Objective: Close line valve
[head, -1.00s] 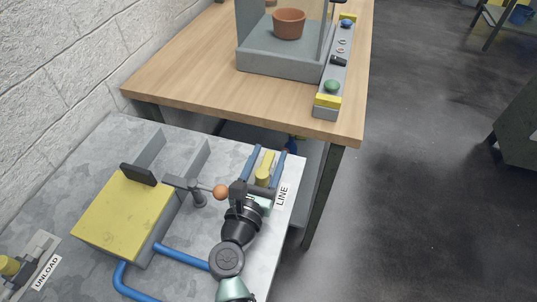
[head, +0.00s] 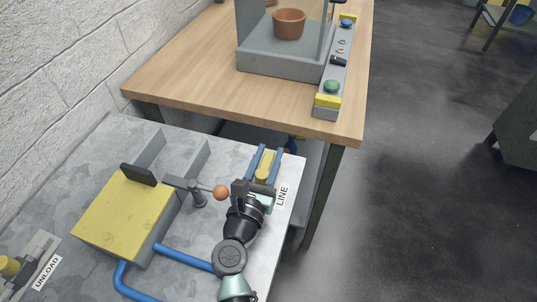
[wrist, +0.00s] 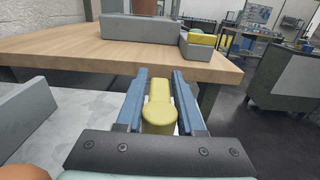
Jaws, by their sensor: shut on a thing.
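The line valve's yellow handle (head: 265,166) is at the right edge of the grey metal table, near the "LINE" label (head: 282,195). In the wrist view the yellow handle (wrist: 159,108) has a rounded near end and points away from me. My gripper (head: 263,160) has one blue finger on each side of it, and is shut on it. Both fingers also show in the wrist view (wrist: 157,92). The valve's base is mostly hidden by my gripper.
Left of my gripper stand an orange ball knob (head: 221,192) on a lever and a yellow-topped block (head: 122,215). An "UNLOAD" valve (head: 12,266) is at the far left. A wooden table (head: 200,80) stands just beyond. Blue pipes (head: 185,257) run along the near side.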

